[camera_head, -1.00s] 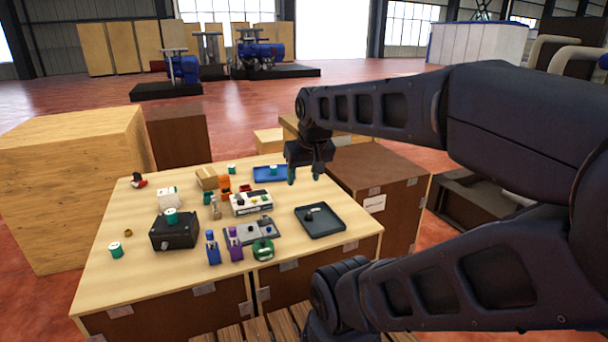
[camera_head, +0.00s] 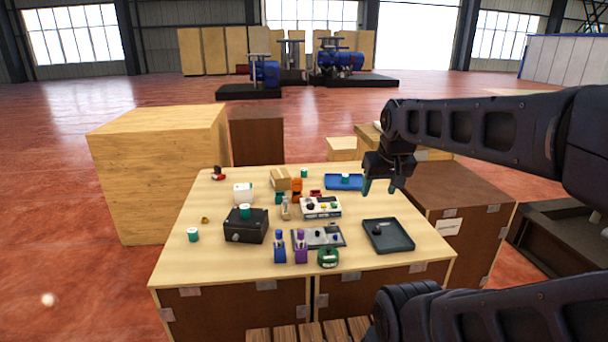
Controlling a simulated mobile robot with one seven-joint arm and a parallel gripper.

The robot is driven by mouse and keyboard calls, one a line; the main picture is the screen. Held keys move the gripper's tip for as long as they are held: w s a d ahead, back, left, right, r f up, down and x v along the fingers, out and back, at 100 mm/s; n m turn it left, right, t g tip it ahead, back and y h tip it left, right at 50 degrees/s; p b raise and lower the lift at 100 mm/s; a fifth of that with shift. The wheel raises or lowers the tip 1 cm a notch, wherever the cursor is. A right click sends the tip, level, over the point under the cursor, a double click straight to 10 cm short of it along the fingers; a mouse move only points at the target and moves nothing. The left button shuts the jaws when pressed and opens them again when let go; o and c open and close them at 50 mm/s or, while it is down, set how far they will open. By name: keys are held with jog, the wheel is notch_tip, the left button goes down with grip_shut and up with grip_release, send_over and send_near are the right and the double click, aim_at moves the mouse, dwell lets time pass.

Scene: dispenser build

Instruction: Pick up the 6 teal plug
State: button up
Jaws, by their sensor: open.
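Several small teal-and-white plugs are on the table. One teal plug (camera_head: 193,235) stands at the left front of the table. Another teal plug (camera_head: 245,211) sits on top of the black box (camera_head: 246,232). A third teal plug (camera_head: 304,173) stands near the back edge. One more teal plug (camera_head: 345,178) is in the blue tray (camera_head: 331,184). No number is readable on any of them. My gripper (camera_head: 380,188) points down, open and empty, over the right side of the table, right of the blue tray and above and behind the black tray.
The wooden table (camera_head: 210,262) also holds a black tray (camera_head: 400,243), a white button box (camera_head: 320,211), a grey plate (camera_head: 328,239), blue and purple bottles, a green round item (camera_head: 328,257) and a cardboard box (camera_head: 280,178). Large crates stand left and right. The left front tabletop is mostly clear.

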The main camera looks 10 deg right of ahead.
jog(key=shift+o, duration=0.5)
jog(key=w+a+r+n+g, duration=0.1)
jog(key=w+r+n, duration=0.25)
jog(key=w, duration=0.55)
jog(key=w+r+n, duration=0.2)
jog(key=w+r, duration=0.2)
jog(key=w, duration=0.4)
jog(key=n+g+h, duration=0.2)
jog(key=n+g, duration=0.1)
jog(key=n, duration=1.3)
send_over(304, 169)
jog(key=s+a, duration=0.1)
jog(key=a, duration=0.1)
notch_tip(304, 169, down, 21)
jog(key=shift+w+d+f, duration=0.2)
jog(key=shift+w+f, duration=0.1)
jog(key=shift+f, duration=0.45)
jog(key=f, duration=0.3)
jog(key=d+f, duration=0.1)
jog(key=f, duration=0.6)
jog(key=shift+d, duration=0.3)
